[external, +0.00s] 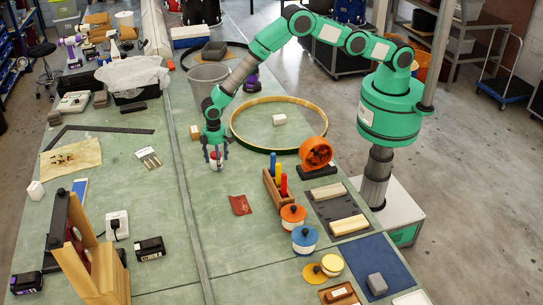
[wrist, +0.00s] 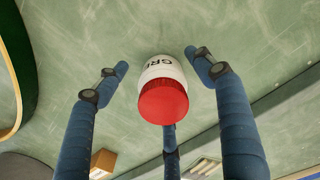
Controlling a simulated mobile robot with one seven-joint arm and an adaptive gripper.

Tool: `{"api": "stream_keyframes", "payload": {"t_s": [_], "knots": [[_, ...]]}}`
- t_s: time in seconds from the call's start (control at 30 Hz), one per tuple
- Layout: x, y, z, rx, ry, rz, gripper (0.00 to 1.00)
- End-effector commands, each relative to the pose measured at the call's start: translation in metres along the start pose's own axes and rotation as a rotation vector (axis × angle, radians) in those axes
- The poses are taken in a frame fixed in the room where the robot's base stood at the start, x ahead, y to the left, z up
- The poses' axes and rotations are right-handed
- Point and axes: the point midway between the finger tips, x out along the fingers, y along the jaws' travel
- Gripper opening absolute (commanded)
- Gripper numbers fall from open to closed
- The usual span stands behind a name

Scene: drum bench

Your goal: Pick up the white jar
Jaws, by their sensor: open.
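A white jar with a red lid and dark letters on its side stands on the green bench; in the wrist view the jar (wrist: 162,85) is at the middle. My gripper (wrist: 165,95) has three blue fingers, spread open around the jar, with visible gaps on the left and right sides. The third finger is behind the lid, and I cannot tell whether it touches the jar. In the external view my gripper (external: 216,158) points down over the bench, and the jar (external: 215,164) shows small between the fingers.
A grey bin (external: 210,78) stands behind my gripper. A cardboard box (external: 195,133) is close on the left. A red cloth (external: 240,205) lies in front.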

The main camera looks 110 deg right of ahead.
Motion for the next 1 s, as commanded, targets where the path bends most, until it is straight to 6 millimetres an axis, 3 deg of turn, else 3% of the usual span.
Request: {"api": "stream_keyframes", "payload": {"t_s": [0.6,0.87,1.0], "knots": [[0.0021,-0.0001,-0.0002,0.0,0.001,0.0,0.68],[0.0022,-0.0001,-0.0001,0.0,0.0,0.0,0.18],[0.0023,-0.0001,0.0,0.0,0.0,0.0,0.15]]}}
